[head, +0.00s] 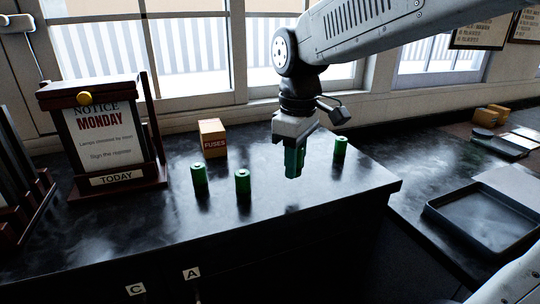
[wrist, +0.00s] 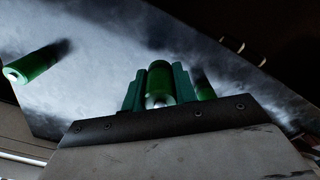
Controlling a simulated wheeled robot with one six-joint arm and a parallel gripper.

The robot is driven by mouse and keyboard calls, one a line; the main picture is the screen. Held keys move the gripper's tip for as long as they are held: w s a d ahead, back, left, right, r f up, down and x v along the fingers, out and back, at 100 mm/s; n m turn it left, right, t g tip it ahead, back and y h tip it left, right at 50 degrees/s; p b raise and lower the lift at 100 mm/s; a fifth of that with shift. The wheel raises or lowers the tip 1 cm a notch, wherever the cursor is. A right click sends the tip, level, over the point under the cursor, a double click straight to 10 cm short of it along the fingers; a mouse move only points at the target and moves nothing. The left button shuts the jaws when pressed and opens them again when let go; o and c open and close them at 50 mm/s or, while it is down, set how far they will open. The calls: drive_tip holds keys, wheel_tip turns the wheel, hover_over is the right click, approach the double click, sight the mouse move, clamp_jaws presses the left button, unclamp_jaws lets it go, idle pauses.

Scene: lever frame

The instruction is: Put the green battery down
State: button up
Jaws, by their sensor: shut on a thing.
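My gripper (head: 294,148) is shut on a green battery (head: 293,165), which it holds upright. The battery appears to hang a little above the dark counter (head: 330,190), with its reflection apart below it. In the wrist view, the held battery (wrist: 159,80) sits between the two green fingers. Three more green batteries stand on the counter: one at the left (head: 199,177), one left of my gripper (head: 243,181) and one right of and behind it (head: 340,147). Two of these also show in the wrist view, at the left (wrist: 35,65) and just right of the fingers (wrist: 204,88).
A box marked FUSES (head: 212,138) stands behind the batteries. A notice stand (head: 105,135) is at the left. Labels C (head: 136,289) and A (head: 191,273) are on the counter's front. A black tray (head: 485,215) lies at the right. The counter's right corner is clear.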

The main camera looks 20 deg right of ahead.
hover_over(274, 169)
drive_tip(key=shift+f, duration=2.25)
drive_tip(key=shift+f, duration=0.1)
drive_tip(key=o, duration=1)
